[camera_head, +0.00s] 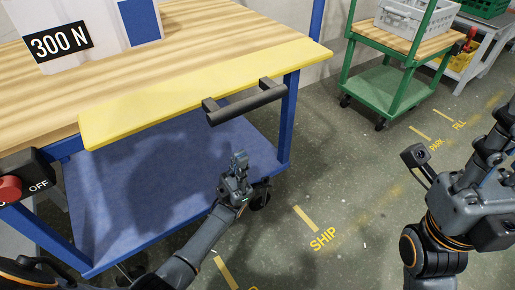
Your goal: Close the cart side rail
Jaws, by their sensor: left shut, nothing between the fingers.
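The yellow side rail (180,98) is a long flat panel along the near edge of the blue cart's wooden top (200,45). Its broad face is turned up, so it looks folded down or outward; I cannot tell its exact tilt. A black bar handle (246,102) sticks out from its near side, toward the right end. My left gripper (238,160) is shut and empty, below the handle and apart from it, in front of the lower blue shelf (160,185). My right gripper (507,112) is at the right edge, partly cut off, far from the rail.
A red OFF button (9,188) is at the left edge. A green cart (385,85) with a grey crate (415,20) stands behind right. The marked floor (330,190) between is clear.

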